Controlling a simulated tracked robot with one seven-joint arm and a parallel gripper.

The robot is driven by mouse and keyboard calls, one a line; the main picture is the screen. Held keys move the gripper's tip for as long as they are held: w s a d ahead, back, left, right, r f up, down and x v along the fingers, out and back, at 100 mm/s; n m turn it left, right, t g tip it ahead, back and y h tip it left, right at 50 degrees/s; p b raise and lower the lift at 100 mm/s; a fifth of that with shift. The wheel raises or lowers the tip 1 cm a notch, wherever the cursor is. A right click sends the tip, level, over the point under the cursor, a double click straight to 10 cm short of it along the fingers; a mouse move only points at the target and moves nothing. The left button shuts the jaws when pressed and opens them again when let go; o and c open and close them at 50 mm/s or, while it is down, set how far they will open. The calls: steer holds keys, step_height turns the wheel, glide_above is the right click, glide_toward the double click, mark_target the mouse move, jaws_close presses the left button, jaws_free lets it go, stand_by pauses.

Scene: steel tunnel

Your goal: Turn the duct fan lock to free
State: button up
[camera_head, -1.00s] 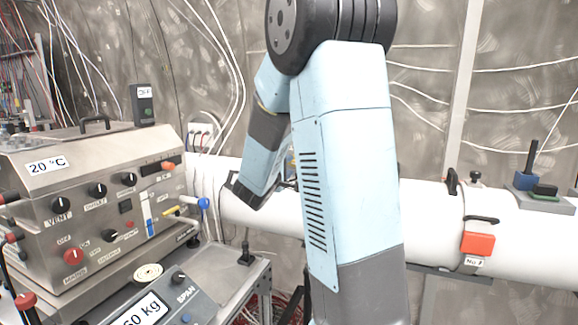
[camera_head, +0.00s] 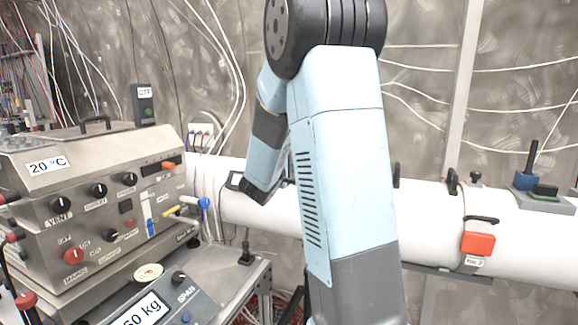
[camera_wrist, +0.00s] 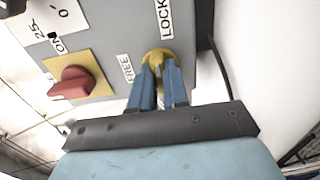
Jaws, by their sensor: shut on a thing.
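The yellow duct fan lock (camera_wrist: 158,56) sits on a grey panel (camera_wrist: 100,50) at the top middle of the wrist view. A FREE label (camera_wrist: 127,68) is to its left and a LOCK label (camera_wrist: 165,18) is above it. My gripper (camera_wrist: 159,78) has its two blue fingers closed on the lock. The fingers hide part of the lock, so I cannot tell exactly which way it points. In the head view my arm hides the lock and most of the gripper.
A red switch (camera_wrist: 72,84) on a yellow plate, marked ON, is left of the lock. A steel control box (camera_head: 95,200) stands at left.

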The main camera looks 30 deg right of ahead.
steer(key=shift+a+f, duration=0.15)
jaws_close()
steer(key=shift+n, duration=0.3)
steer(key=shift+s+d+n, duration=0.1)
steer(key=shift+d+n, duration=0.05)
steer(key=shift+n, duration=4.15)
steer(key=shift+s+d+n, duration=0.1)
steer(key=shift+n, duration=4.2)
